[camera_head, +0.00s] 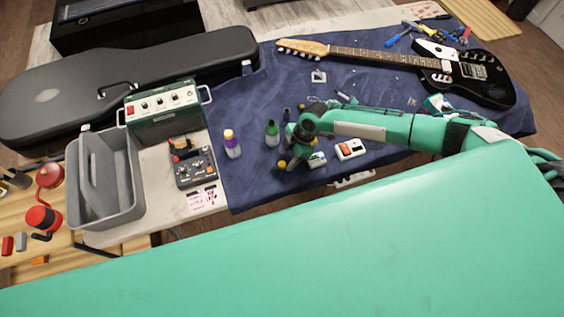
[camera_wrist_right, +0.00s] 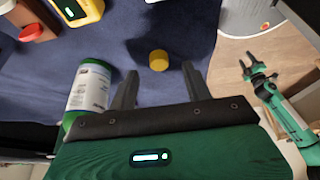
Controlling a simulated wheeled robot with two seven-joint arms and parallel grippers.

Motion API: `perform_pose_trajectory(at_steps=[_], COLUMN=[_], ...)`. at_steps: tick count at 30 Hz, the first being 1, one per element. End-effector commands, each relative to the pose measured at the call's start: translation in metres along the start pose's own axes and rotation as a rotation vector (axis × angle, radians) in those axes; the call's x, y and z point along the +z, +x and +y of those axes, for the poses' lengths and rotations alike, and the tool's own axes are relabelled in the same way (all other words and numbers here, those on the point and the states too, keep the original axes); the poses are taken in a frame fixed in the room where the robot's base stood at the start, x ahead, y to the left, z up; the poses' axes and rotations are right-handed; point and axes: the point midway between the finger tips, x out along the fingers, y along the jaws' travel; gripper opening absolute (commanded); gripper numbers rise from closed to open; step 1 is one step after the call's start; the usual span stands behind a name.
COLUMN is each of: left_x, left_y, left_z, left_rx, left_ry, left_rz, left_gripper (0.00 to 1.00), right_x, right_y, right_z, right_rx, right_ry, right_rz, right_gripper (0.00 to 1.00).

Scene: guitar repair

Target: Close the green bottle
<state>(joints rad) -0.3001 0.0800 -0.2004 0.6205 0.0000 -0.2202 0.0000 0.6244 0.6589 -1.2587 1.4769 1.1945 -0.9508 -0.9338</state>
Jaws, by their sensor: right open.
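The green bottle (camera_head: 272,135) stands on the dark blue cloth in the head view, just left of my right gripper (camera_head: 287,162). In the right wrist view the bottle (camera_wrist_right: 88,92) shows its white label, beside the left finger; I cannot clearly see its mouth. A small round yellow cap (camera_wrist_right: 158,60) sits on the cloth, in line with the gap between the fingers of my right gripper (camera_wrist_right: 160,72). The fingers are apart, with nothing gripped. A green arm with a small gripper (camera_wrist_right: 258,72) shows at right in the wrist view, likely my left; its jaw state is unclear.
An orange and white box (camera_head: 350,149) lies right of my gripper.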

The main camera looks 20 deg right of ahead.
Motion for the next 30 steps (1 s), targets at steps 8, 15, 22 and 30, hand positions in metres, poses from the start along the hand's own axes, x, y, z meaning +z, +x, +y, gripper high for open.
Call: perform_pose_trajectory(at_steps=[8,15,22,30], left_x=[-0.001,-0.001,-0.001,-0.001], left_y=[-0.013,-0.013,-0.013,-0.013], left_z=[0.0,0.0,0.0,0.0], left_rx=[0.0,0.0,0.0,0.0], left_ry=[0.0,-0.001,-0.001,-0.001], left_rz=[0.0,0.0,0.0,0.0], left_gripper=[0.48,0.48,0.48,0.48], right_x=[-0.001,-0.001,-0.001,-0.001], right_y=[0.027,0.031,0.03,0.03], right_z=[0.001,0.001,0.001,0.001], right_rx=[0.0,0.0,0.001,0.001], right_ry=[0.002,0.0,0.001,0.001], right_rz=[0.0,0.0,0.0,0.0], right_gripper=[0.5,0.5,0.38,0.03])
